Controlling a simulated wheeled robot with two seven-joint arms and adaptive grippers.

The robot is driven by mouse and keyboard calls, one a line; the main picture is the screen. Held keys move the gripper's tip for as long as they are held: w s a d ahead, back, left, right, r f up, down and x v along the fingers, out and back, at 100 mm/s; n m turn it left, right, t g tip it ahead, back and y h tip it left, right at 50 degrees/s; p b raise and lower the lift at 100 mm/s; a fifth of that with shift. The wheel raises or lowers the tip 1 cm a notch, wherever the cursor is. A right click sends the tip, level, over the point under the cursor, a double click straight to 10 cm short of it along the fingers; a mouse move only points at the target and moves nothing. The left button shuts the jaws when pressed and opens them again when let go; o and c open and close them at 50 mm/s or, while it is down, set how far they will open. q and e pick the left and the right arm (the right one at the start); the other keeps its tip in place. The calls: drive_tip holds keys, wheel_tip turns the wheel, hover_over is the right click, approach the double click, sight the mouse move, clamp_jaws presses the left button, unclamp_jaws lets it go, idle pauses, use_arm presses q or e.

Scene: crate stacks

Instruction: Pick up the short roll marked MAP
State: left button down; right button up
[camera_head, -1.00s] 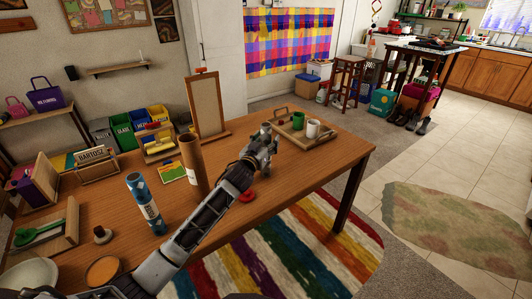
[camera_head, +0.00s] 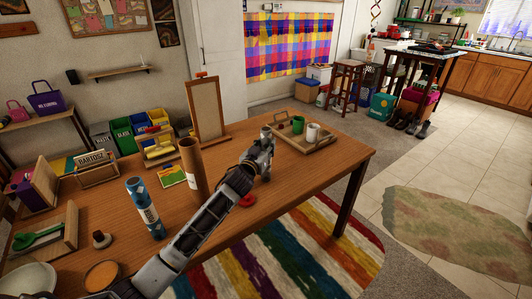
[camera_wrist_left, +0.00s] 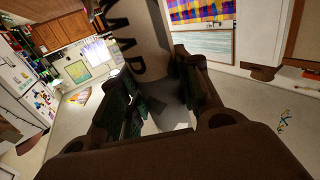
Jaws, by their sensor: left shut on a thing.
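The tan roll with dark letters MAP (camera_wrist_left: 150,42) stands out between the fingers of my left gripper (camera_wrist_left: 160,88) in the left wrist view. The gripper is shut on it. In the head view my left gripper (camera_head: 265,142) is over the far part of the wooden table, just left of the tray. The roll is hard to make out there, hidden by the gripper. A taller brown tube (camera_head: 191,166) stands upright on the table left of my gripper. My right gripper is not in view.
A wooden tray (camera_head: 318,146) with a green cup (camera_head: 298,124) and a white cup (camera_head: 313,132) lies right of my gripper. A blue-labelled roll (camera_head: 145,207) stands nearer. A framed board (camera_head: 207,109) stands behind. The table's (camera_head: 300,170) right end is clear.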

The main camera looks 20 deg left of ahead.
sight(266, 129)
use_arm(q)
drive_tip(key=shift+r, duration=0.8)
drive_tip(key=shift+r+p, duration=1)
drive_tip(key=shift+r, duration=3.25)
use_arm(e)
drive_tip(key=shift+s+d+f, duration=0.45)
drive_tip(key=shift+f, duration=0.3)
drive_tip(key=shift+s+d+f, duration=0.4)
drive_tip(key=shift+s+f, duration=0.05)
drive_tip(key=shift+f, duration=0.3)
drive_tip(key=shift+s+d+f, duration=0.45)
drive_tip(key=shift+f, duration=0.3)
use_arm(q)
drive_tip(key=shift+s+f, duration=0.1)
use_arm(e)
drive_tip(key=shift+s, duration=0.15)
